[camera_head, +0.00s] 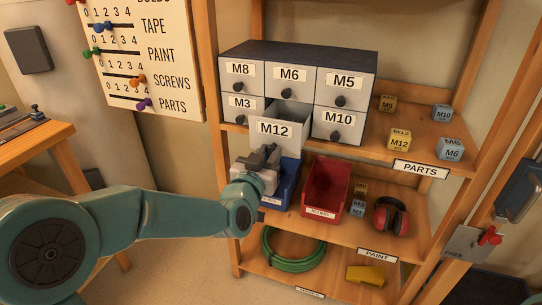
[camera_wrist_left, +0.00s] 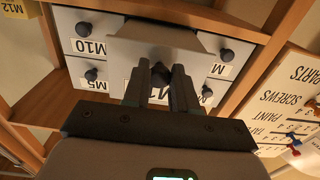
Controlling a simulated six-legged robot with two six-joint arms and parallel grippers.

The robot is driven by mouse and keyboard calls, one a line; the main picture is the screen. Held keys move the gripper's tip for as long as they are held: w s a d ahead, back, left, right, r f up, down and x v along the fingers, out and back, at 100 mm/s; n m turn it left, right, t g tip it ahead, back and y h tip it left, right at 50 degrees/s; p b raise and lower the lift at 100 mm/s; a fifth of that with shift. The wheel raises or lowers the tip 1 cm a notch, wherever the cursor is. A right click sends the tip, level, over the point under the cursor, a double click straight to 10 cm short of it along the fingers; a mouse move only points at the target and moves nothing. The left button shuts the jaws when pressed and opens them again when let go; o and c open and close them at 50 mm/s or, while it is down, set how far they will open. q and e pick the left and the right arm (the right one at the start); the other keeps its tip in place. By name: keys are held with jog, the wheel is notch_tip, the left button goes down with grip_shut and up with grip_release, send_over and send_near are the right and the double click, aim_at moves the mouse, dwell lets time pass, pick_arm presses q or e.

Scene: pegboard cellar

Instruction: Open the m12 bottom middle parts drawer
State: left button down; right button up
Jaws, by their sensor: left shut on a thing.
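The parts cabinet (camera_head: 298,56) is a dark box on the shelf with two rows of pale drawers. The M12 drawer (camera_head: 275,130), bottom middle, stands out from the cabinet front, and its open top shows behind its front panel. My left gripper (camera_head: 267,153) is at the lower part of this panel. In the left wrist view, upside down, the fingers of my left gripper (camera_wrist_left: 160,78) are shut on the M12 drawer's dark knob, which they mostly hide. The M12 front (camera_wrist_left: 128,48) juts out past its neighbours there. My right gripper is not in view.
The M3 drawer (camera_head: 243,108) and M10 drawer (camera_head: 338,124) are flush on either side. A blue bin (camera_head: 283,190) and a red bin (camera_head: 325,188) stand on the shelf below. Labelled cubes (camera_head: 399,140) sit right of the cabinet. A wooden post (camera_head: 207,70) stands at left.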

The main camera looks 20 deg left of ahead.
pick_arm(q)
jog(key=s+b, duration=0.1)
jog(key=s, duration=0.1)
jog(key=shift+s+f, duration=0.1)
jog(key=shift+s, duration=0.2)
jog(key=shift+s+b, duration=0.35)
jog(key=shift+s, duration=0.35)
jog(key=c, duration=0.9)
grip_release()
jog(key=shift+s+a+b, duration=0.2)
jog(key=shift+s+b, duration=1.15)
jog(key=shift+s, duration=2.75)
jog(key=shift+s+a+b, duration=0.15)
jog(key=shift+s+b, duration=1.2)
jog(key=shift+s, duration=2.75)
